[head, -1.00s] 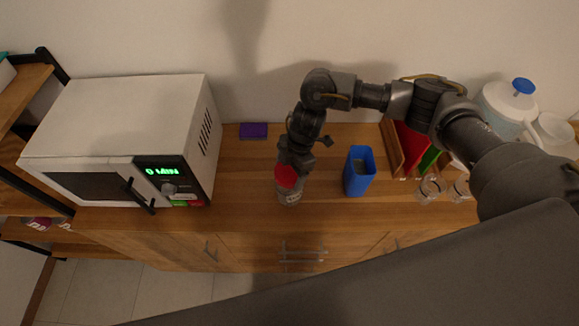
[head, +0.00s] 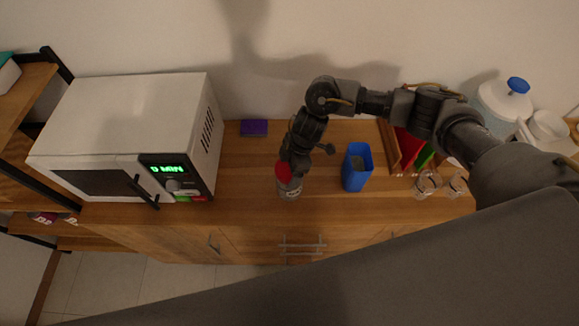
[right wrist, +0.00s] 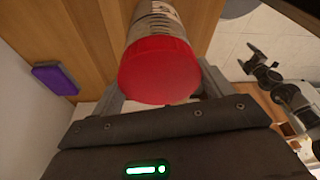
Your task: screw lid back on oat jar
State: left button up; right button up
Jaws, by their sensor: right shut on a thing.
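The oat jar (head: 290,190) stands on the wooden counter near its front edge, with a red lid (head: 283,172) on top. In the right wrist view the lid (right wrist: 160,70) fills the middle and the labelled jar body (right wrist: 155,18) shows behind it. My right gripper (head: 291,162) reaches down onto the lid; its fingers lie on both sides of it, shut on it. How tightly the lid sits on the jar cannot be told. My left gripper (right wrist: 252,62) seems to show small at the right of the right wrist view, apart from the jar; its jaws are unclear.
A blue open container (head: 357,168) stands right of the jar. Glass jars (head: 425,185) and a rack with coloured boards (head: 405,148) are farther right. A microwave (head: 125,130) stands left, with a purple block (head: 254,127) behind. Counter between microwave and jar is clear.

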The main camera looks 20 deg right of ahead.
jog(key=m, duration=0.3)
jog(key=m+t, duration=0.1)
jog(key=m, duration=0.2)
jog(key=shift+t, duration=0.3)
jog(key=shift+m+h, duration=0.4)
jog(key=shift+m, duration=0.8)
jog(key=shift+f+m+t+h, duration=0.1)
jog(key=shift+m+t+h, duration=0.45)
jog(key=shift+m, duration=1.65)
jog(key=o, duration=1.1)
